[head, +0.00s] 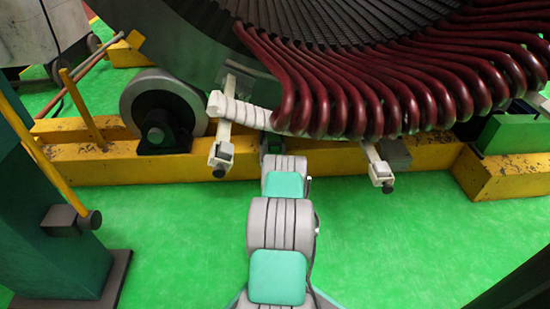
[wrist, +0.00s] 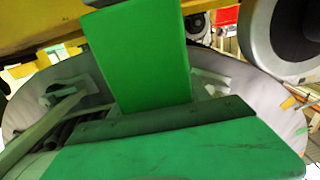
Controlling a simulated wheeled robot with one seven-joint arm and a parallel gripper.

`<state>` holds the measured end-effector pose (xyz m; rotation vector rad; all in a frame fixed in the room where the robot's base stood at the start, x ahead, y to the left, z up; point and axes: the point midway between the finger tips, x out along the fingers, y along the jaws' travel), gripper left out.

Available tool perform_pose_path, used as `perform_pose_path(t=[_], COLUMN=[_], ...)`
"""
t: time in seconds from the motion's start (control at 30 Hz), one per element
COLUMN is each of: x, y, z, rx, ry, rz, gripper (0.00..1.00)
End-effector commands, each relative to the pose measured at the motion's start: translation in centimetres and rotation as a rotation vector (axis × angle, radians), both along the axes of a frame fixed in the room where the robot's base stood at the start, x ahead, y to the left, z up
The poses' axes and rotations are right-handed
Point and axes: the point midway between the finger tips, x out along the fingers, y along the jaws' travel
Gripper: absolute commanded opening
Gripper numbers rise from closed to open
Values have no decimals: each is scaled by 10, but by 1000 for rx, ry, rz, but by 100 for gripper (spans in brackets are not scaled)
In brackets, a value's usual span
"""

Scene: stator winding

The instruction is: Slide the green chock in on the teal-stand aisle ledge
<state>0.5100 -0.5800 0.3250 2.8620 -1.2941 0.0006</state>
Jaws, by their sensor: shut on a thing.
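In the wrist view my gripper (wrist: 150,110) is shut on the green chock (wrist: 185,150). The chock fills the lower middle of the picture with a broad scuffed green face and a dark edge; a green slab (wrist: 140,50) rises behind that edge, and I cannot tell whether it is part of the chock. The fingertips are mostly hidden. In the head view my arm reaches forward to the yellow beam, and my gripper and the held chock are hidden. The teal stand (head: 55,195) is at the left. I cannot tell which surface is its aisle ledge.
The worn yellow beam (head: 115,170) runs across the head view, with a grey roller (head: 163,105) on it. Dark red coils (head: 390,85) overhang it. White brackets (head: 220,150) jut forward near my arm. Another green block (head: 512,132) sits at right. The green floor in front is clear.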

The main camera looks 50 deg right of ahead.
Motion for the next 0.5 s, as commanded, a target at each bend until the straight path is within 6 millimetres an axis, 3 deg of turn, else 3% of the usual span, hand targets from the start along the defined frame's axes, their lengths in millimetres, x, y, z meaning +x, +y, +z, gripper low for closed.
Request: perform_pose_path(t=[0.5], x=[46], y=[-52], z=[-7], rx=[-6], ry=[-4], rz=[0], gripper=[6])
